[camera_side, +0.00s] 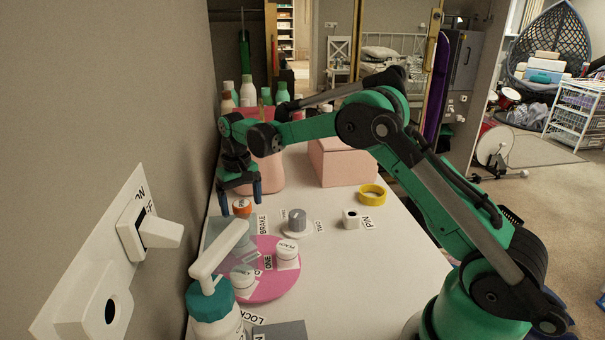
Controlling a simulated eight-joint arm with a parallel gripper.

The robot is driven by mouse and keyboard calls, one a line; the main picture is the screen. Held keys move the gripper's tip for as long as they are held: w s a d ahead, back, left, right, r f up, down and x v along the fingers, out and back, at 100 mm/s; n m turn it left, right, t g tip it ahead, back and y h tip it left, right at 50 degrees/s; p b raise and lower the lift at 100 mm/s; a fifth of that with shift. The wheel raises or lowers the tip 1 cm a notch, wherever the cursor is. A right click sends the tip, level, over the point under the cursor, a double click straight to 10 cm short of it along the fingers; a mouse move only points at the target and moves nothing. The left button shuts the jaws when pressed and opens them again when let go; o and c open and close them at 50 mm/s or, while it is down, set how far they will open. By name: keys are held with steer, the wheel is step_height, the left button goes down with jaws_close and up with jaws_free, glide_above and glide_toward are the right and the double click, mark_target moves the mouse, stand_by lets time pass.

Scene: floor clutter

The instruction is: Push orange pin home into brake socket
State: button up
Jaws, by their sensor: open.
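The orange pin (242,206) shows as a short orange cap with small lettering, beside the BRAKE label (262,224) near the wall. The brake socket under it is mostly hidden, so I cannot tell how deep the pin sits. My gripper (240,204) points down over the pin, its two dark blue fingers apart, one on each side of the cap. Whether a finger touches the cap is not clear. A white block with a dark hole (351,218) stands to the right, by a PIN label (367,222); the hole looks empty.
A grey knob (297,219) stands right of the pin. A pink disc (265,292) with white jars and a teal-topped pump bottle (213,305) are nearer. A yellow ring (372,193), a pink box (345,163) and bottles (247,91) are behind. The right tabletop is clear.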

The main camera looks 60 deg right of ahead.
mark_target(242, 205)
steer(key=shift+r, duration=2.7)
steer(key=shift+s+a+r, duration=0.1)
steer(key=shift+s+r, duration=0.05)
steer(key=shift+r, duration=0.15)
steer(key=s+a+r+n+t, duration=0.1)
steer(key=s+a+t, duration=0.2)
steer(key=s, duration=0.6)
steer(key=s+a+r+n+t, duration=0.2)
steer(key=s+a+t, duration=0.1)
steer(key=s, duration=0.6)
steer(key=shift+s+t, duration=0.25)
steer(key=shift+t, duration=0.35)
